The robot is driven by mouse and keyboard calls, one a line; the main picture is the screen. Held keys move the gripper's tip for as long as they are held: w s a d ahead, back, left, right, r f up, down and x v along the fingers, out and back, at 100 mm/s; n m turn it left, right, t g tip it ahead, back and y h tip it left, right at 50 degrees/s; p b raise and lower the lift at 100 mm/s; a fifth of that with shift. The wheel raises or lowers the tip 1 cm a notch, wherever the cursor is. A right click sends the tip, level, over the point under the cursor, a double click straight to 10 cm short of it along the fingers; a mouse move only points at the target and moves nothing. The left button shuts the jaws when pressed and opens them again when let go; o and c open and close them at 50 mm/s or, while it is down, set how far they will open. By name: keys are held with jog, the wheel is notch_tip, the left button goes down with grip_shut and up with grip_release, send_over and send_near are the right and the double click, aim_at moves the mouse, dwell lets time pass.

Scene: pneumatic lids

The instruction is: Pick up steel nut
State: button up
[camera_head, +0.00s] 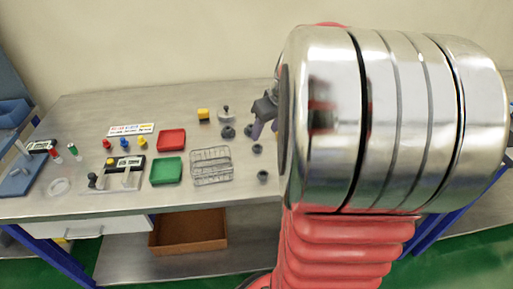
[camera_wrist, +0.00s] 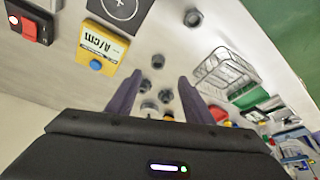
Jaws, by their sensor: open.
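Several small dark grey ring-shaped parts that look like nuts lie on the metal bench. In the head view one nut (camera_head: 263,176) is near the front edge, another (camera_head: 257,148) is behind it, and others (camera_head: 228,132) lie further back. In the wrist view a nut (camera_wrist: 158,61) sits just beyond the fingertips, and more (camera_wrist: 166,95) appear between the fingers. A separate nut (camera_wrist: 193,17) is at the top. My gripper (camera_wrist: 159,78) is open and empty above the bench, fingers apart. In the head view my gripper (camera_head: 263,115) is partly hidden by my arm.
A wire basket (camera_head: 211,167), green tray (camera_head: 166,170) and red tray (camera_head: 171,139) stand left of the nuts. The wrist view shows a yellow meter (camera_wrist: 101,48) and a red switch (camera_wrist: 30,29).

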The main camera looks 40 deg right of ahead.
send_near(258, 147)
jog(key=x, duration=0.3)
jog(key=shift+s+a, duration=0.1)
jog(key=shift+a, duration=0.15)
jog(key=shift+f, duration=0.15)
jog(key=shift+d+x, duration=0.15)
jog(key=shift+x, duration=1.15)
jog(key=shift+d+x, duration=0.15)
jog(key=shift+x, duration=1.1)
jog(key=shift+c, duration=0.6)
jog(key=c, duration=1.1)
